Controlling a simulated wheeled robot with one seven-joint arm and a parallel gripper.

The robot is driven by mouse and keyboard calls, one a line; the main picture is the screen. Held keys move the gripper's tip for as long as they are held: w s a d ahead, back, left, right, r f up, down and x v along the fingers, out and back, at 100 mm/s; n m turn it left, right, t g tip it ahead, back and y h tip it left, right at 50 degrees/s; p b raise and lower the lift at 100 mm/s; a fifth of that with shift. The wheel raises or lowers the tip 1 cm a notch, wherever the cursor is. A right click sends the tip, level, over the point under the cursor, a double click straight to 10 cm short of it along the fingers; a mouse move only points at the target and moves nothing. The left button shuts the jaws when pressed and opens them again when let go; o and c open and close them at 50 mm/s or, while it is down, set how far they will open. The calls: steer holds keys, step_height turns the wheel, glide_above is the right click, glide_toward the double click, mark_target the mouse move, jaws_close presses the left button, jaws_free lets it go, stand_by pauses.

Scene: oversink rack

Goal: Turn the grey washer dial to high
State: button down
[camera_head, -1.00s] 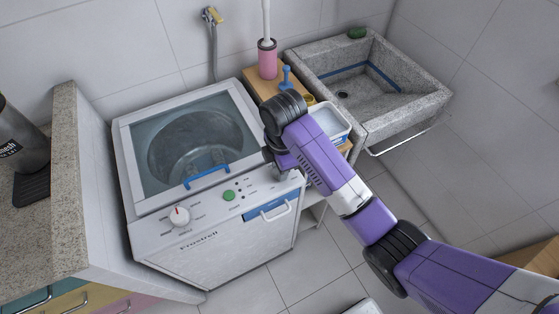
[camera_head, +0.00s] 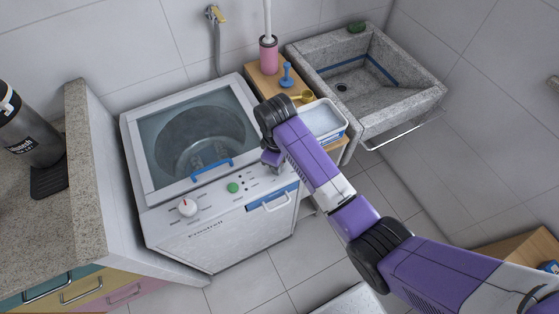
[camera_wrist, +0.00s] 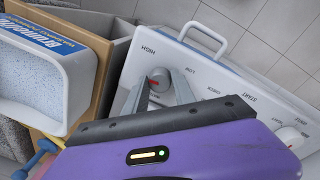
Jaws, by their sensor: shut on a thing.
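The grey washer dial (camera_wrist: 159,77) shows in the wrist view on the white panel, between the words HIGH and LOW, with a small red mark on it. My gripper (camera_wrist: 164,90) has its two grey fingers on either side of the dial, shut on it. In the head view my gripper (camera_head: 271,163) is at the right end of the washer's (camera_head: 222,245) front panel, and the dial is hidden there by my arm. Which label the red mark points at is hard to tell.
A white knob (camera_head: 187,208) with a red mark and a green button (camera_head: 233,188) sit left on the panel. A blue lid handle (camera_head: 212,170) is close to my gripper. A white tub (camera_head: 322,119) stands on a wooden shelf beside the washer; a stone sink (camera_head: 366,82) is behind.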

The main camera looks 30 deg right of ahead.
steer(key=shift+m, duration=0.5)
steer(key=c, duration=1)
jaws_free()
steer(key=shift+c, duration=0.2)
steer(key=shift+s+a+r+b, duration=0.15)
steer(key=shift+r+b, duration=0.15)
steer(key=shift+r, duration=1.65)
steer(key=shift+s+a+r+b, duration=0.1)
steer(key=shift+r+b, duration=0.2)
steer(key=shift+r, duration=1.6)
